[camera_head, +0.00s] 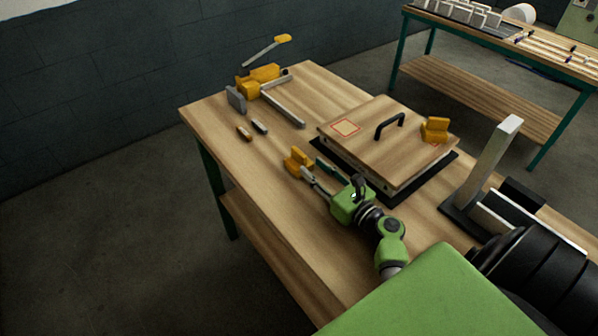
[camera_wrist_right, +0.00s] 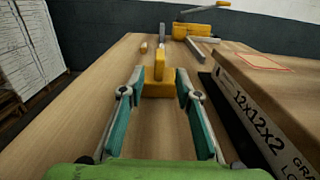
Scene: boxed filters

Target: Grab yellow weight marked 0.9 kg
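A yellow weight (camera_head: 297,160) with an upright grip stands on the wooden table. It also shows in the right wrist view (camera_wrist_right: 158,86), straight ahead between my fingertips. No mark on it is legible. My right gripper (camera_head: 313,167) is open and low over the table; in the right wrist view its teal-padded fingers (camera_wrist_right: 160,82) spread to either side of the weight's near end, with nothing held. A second yellow weight (camera_head: 435,130) sits on the filter box (camera_head: 367,139), its mark also unreadable. My left gripper is not in view.
The filter box, with a black handle (camera_head: 390,125), lies on a black mat (camera_head: 400,196) right of my right gripper. A yellow clamp-like tool (camera_head: 262,80) and small items (camera_head: 244,133) are at the far left end. A white upright stand (camera_head: 490,165) is at the right.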

